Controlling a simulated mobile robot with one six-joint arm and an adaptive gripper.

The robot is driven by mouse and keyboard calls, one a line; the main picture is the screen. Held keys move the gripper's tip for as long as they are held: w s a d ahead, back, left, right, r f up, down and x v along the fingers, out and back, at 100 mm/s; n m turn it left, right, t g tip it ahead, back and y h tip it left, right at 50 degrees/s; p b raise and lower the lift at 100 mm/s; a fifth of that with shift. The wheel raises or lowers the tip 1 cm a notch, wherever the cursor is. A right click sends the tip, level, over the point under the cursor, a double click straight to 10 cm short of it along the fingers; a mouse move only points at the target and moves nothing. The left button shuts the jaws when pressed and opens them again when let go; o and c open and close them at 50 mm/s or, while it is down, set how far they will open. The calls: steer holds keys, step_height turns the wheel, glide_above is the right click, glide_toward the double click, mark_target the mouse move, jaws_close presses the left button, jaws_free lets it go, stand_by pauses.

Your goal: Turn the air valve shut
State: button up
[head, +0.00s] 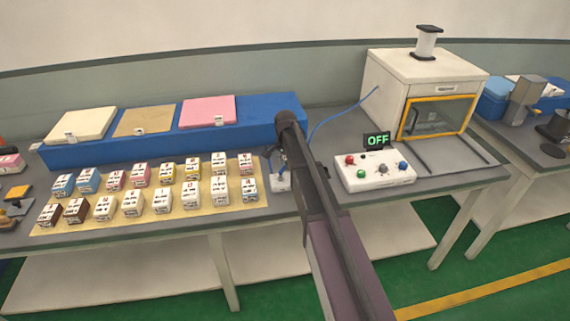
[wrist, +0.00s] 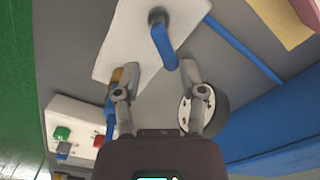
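The air valve assembly has a white base (head: 281,182) at the table's edge in the head view, partly hidden by my arm. In the wrist view its white plate (wrist: 120,40) fills the upper middle, with a bent blue lever-like part (wrist: 162,44) on a grey pivot. My gripper (wrist: 158,72) is open, its two fingers apart on either side of the blue part's lower end. A brass fitting shows by the left finger and a white round gauge-like disc (wrist: 204,108) behind the right finger. Whether a finger touches the blue part, I cannot tell.
A control box (head: 375,171) with coloured knobs and an OFF sign (head: 377,140) stands to the right, before a white machine (head: 424,85). Several small cartons sit on a tan mat (head: 215,206) to the left. A long blue block (head: 250,118) lies behind.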

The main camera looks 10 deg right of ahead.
steer(key=shift+r+p, duration=5.9)
steer(key=shift+r, duration=0.3)
steer(key=s+f+n+b, duration=0.5)
steer(key=s+f+b, duration=0.6)
steer(key=s, duration=0.3)
steer(key=s+f+n+b, duration=0.5)
steer(key=s+f+b, duration=0.6)
steer(key=s, duration=0.2)
steer(key=shift+s+a+f+b, duration=0.15)
steer(key=shift+s+f+b, duration=0.2)
steer(key=shift+s+b, duration=0.05)
steer(key=shift+s+n, duration=0.4)
steer(key=shift+s, duration=0.5)
